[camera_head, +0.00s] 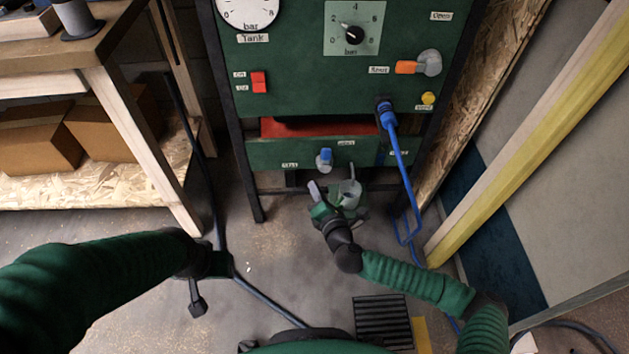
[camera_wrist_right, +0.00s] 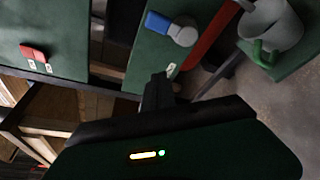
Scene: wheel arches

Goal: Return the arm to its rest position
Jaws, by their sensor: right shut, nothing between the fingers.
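My right arm comes in from the lower right of the head view and reaches to the foot of the green panel (camera_head: 300,60). My right gripper (camera_head: 314,190) is there, just below the blue-handled valve (camera_head: 324,158). In the right wrist view its dark fingers (camera_wrist_right: 158,90) are together with nothing held, and the blue handle (camera_wrist_right: 160,22) shows beyond the tips, apart from them. My left arm comes in from the left, with its dark end (camera_head: 197,304) low over the floor. Its finger opening is not clear.
A grey cup-like part (camera_head: 351,194) on a green ledge sits close to the right gripper. A blue hose (camera_head: 402,165) hangs from the panel on the right. A wooden bench (camera_head: 110,90) stands left, a yellow-edged frame (camera_head: 520,140) right. A dark grate (camera_head: 382,322) lies on the floor.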

